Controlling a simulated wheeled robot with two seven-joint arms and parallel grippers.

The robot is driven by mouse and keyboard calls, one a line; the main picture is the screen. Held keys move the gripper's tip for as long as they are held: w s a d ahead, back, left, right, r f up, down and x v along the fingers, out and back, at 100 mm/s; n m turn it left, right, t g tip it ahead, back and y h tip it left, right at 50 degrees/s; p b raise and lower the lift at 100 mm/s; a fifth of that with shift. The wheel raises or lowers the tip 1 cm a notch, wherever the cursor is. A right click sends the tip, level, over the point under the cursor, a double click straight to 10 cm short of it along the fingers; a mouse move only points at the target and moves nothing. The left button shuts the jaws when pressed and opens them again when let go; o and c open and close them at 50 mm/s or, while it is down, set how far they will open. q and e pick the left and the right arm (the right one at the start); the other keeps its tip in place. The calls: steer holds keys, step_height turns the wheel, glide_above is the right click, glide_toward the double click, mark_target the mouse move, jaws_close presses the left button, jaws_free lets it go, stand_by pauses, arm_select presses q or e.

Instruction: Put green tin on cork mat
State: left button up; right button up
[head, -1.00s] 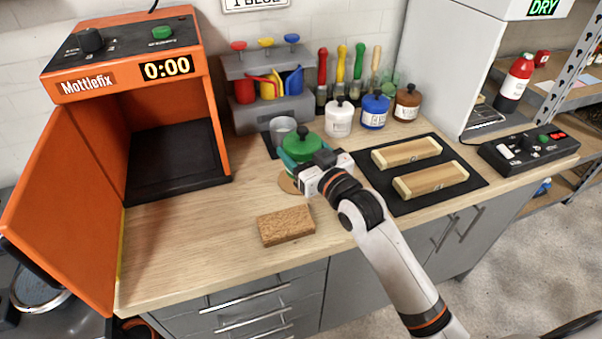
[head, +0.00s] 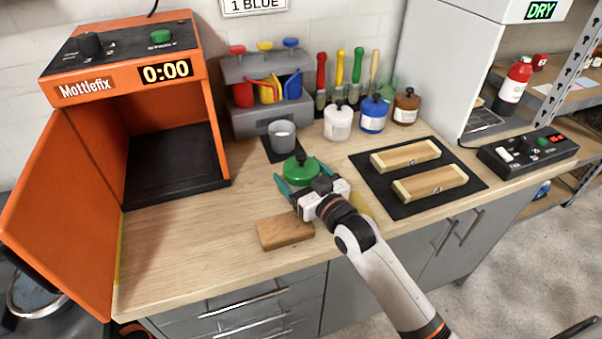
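The green tin (head: 301,171), with its dark knob, stands upright on the wooden worktop area in the middle of the head view. My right gripper (head: 299,176) is low at the tin, with its teal fingers spread on either side of it. The fingers look open, with the tin between them. The cork mat does not show now; the tin and gripper cover the place where its tan round edge showed earlier. Whether the tin rests fully on it cannot be told. My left gripper is not in view.
A brown block (head: 284,232) lies just in front of the gripper. A grey cup (head: 281,136) stands behind the tin. A dark mat (head: 408,207) with two wooden pieces lies to the right. The orange oven (head: 215,140) stands open at left, with bare worktop before it.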

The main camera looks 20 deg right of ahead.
steer(key=shift+r, duration=0.2)
steer(key=shift+s+d+f, duration=0.1)
steer(key=shift+s, duration=0.2)
steer(key=b+v, duration=0.1)
steer(key=v, duration=1)
steer(key=shift+s, duration=0.2)
